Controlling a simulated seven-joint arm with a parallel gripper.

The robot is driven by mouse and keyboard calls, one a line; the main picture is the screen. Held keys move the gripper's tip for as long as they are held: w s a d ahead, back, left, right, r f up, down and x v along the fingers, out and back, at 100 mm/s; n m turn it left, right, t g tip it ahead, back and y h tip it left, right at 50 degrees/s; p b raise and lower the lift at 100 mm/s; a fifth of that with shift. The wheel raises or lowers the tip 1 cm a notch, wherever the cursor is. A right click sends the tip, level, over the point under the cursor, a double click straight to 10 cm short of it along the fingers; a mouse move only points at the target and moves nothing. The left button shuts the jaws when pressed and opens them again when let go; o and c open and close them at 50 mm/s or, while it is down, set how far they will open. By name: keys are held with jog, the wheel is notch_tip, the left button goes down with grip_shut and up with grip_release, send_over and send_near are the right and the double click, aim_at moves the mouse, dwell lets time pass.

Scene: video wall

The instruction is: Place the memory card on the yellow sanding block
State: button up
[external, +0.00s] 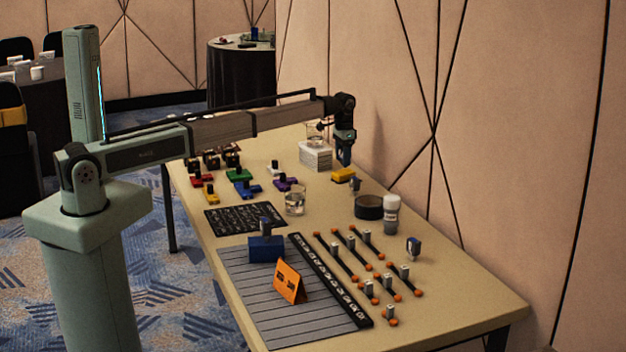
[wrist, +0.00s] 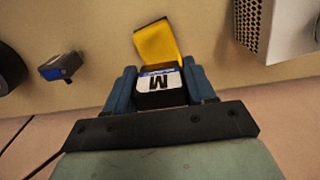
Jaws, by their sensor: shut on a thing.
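My gripper (wrist: 158,72) has blue fingers on both sides of the memory card (wrist: 158,84), a dark card with a white and blue label marked "M". The fingers are shut on it. The yellow sanding block (wrist: 158,42) shows just beyond the card in the wrist view, partly covered by it; I cannot tell whether they touch. In the external view my gripper (external: 344,160) points down just above the yellow sanding block (external: 343,176), near the wall side of the table. The card is too small to make out clearly there.
A white perforated box (external: 316,157) with a glass on top stands left of the block. A small grey and blue item (wrist: 60,68), a black roll (external: 368,208) and a white-capped jar (external: 391,215) are on its other side. The wall is close behind.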

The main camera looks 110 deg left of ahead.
jog(key=shift+f, duration=1.05)
jog(key=o, duration=1)
jog(key=shift+f, duration=0.1)
notch_tip(320, 180, up, 12)
jog(key=shift+r, duration=0.15)
